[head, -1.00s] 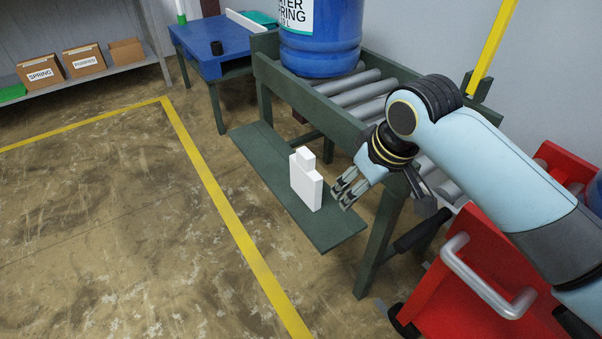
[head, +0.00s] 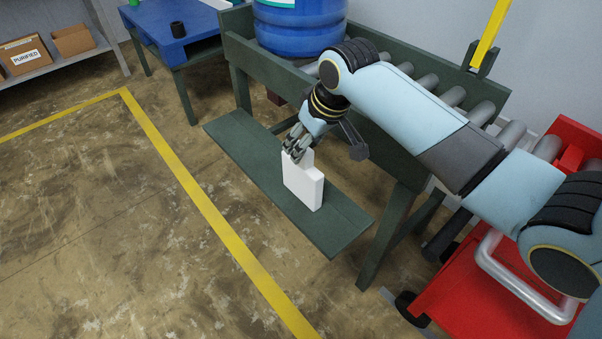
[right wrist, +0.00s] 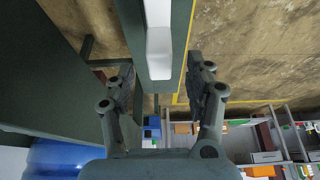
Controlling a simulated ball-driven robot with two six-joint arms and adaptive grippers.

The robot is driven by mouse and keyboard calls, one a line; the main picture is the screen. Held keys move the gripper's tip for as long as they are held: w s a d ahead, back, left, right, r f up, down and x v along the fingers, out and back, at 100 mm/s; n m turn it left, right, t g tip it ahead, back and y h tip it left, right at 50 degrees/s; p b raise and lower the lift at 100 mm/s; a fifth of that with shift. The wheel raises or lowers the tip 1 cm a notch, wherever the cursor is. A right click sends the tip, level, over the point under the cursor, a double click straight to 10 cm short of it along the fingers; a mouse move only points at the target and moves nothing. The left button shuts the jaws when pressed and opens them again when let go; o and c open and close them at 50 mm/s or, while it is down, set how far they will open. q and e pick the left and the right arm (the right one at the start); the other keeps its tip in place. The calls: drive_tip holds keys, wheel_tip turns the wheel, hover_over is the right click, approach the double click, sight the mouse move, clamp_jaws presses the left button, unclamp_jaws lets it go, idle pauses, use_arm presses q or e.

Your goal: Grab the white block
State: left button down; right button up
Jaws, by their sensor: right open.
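The white block (head: 303,183) stands upright on the low green shelf (head: 342,232) at the front of the conveyor. It has a wide body and a narrower top part. My right gripper (head: 297,155) is at the block's top, its fingers partly covering the narrow part in the head view. In the right wrist view the block (right wrist: 159,45) lies ahead, between the lines of the two open fingers (right wrist: 160,85), with a gap on both sides. My left gripper is not in view.
A blue water jug (head: 300,30) stands on the conveyor rollers (head: 452,96) above the shelf. A red cart (head: 450,295) with a metal handle is at the right. A blue table (head: 180,45) stands at the back left. The floor left of the yellow line is clear.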

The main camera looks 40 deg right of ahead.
sight(302, 173)
drive_tip(key=x, duration=0.1)
drive_tip(key=b+x, duration=0.1)
drive_tip(key=x, duration=0.1)
drive_tip(key=b+x, duration=0.1)
drive_tip(key=shift+s+f, duration=0.25)
drive_tip(key=shift+f, duration=0.1)
drive_tip(key=shift+w+f, duration=0.15)
drive_tip(key=shift+f, duration=0.05)
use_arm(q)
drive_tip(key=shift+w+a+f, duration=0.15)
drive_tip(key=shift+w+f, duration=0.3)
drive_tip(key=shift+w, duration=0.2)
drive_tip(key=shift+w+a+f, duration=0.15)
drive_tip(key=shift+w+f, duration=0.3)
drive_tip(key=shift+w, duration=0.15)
use_arm(e)
drive_tip(key=shift+r, duration=0.1)
clamp_jaws()
